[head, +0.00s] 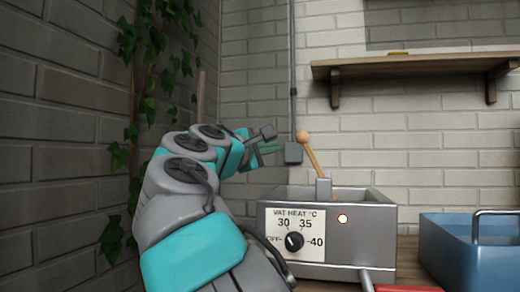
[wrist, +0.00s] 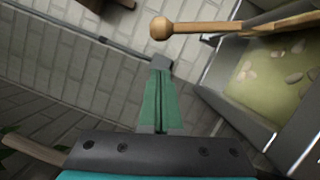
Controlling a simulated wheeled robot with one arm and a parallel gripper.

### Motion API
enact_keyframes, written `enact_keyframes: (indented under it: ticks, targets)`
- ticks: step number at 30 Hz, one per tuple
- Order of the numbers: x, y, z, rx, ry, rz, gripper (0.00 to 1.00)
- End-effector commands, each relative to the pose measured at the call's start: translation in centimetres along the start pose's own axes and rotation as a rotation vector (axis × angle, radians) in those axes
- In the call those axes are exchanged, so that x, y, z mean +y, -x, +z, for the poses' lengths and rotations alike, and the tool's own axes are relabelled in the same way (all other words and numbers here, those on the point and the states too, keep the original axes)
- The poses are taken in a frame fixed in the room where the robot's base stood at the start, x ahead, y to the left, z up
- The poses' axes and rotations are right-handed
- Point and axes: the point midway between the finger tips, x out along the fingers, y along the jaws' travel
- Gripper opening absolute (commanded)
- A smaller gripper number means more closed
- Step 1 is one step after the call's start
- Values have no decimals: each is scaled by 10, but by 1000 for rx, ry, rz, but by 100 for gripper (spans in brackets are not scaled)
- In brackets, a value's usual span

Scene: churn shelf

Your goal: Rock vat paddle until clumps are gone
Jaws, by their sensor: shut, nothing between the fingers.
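The vat (head: 360,240) is a grey metal box with a heat dial (head: 294,241) on its front. The wooden paddle (head: 312,158) leans out of it, tilted to the left, with a round knob on top. In the wrist view the paddle (wrist: 235,27) crosses the top right. Below it, several pale clumps (wrist: 248,70) show in the yellow-green liquid (wrist: 262,95). My gripper (head: 268,148) is left of the paddle's knob, apart from it. In the wrist view its green fingers (wrist: 160,88) are together with nothing between them.
A blue tray (head: 460,255) with a metal handle stands right of the vat. A red handle (head: 400,288) shows at the bottom edge. A grey box on a conduit (head: 293,152) is on the wall behind my gripper. A wooden shelf (head: 420,67) hangs above; ivy (head: 130,130) climbs at left.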

Motion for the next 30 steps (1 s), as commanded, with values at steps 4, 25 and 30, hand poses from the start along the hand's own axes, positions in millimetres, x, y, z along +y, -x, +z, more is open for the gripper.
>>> enact_keyframes:
  ticks: [4,25,30]
  targets:
    - [-1,-18,14,-2,0,-2,0]
    - [1,-32,29,0,-4,-1,0]
    - [4,-34,34,-2,-38,-12,0]
